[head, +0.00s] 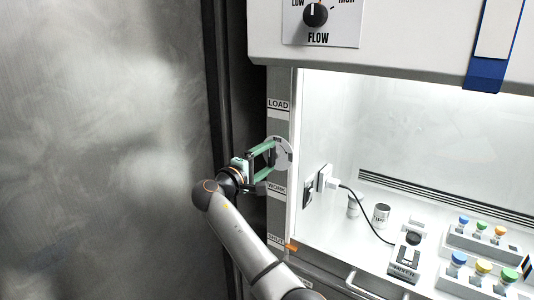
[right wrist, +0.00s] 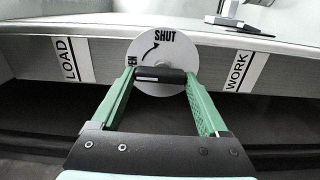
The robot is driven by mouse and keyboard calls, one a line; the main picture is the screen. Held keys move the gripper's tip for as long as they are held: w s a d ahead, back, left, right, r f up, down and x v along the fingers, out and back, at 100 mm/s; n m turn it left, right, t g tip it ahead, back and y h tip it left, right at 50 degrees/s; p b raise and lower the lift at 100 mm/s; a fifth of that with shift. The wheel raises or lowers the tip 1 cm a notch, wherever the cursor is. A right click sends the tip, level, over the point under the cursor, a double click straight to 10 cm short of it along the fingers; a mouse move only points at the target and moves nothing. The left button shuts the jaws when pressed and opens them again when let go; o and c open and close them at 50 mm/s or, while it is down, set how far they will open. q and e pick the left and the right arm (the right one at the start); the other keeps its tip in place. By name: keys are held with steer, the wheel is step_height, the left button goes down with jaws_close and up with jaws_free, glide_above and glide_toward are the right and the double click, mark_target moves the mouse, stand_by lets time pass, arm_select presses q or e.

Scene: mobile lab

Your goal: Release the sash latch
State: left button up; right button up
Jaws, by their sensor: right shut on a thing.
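The sash latch is a white round dial (head: 286,153) on the grey side post of the fume hood, between the LOAD and WORK labels. In the right wrist view the dial (right wrist: 176,46) shows the word SHUT, a curved arrow and part of another word at its left. Its dark bar handle (right wrist: 160,75) lies across between my fingers. My right gripper (head: 268,161) has its green fingers shut on this handle, one at each end; it also shows in the right wrist view (right wrist: 161,80). My left gripper is not in view.
The post carries the labels LOAD (head: 278,104), WORK (head: 277,188) and a lower one. Right of it is the lit hood interior with a plug (head: 325,178), a corded device (head: 406,257), cups and racks of capped vials. A FLOW knob (head: 315,15) is above. A grey wall (head: 100,150) stands left.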

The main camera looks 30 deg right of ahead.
stand_by(0.3)
steer(key=o, duration=1.2)
steer(key=shift+o, duration=0.2)
steer(key=b+v, duration=0.2)
steer(key=v, duration=1)
steer(key=shift+a+b, duration=0.25)
steer(key=shift+b, duration=0.15)
steer(key=shift+s+f, duration=0.1)
steer(key=shift+s, duration=0.1)
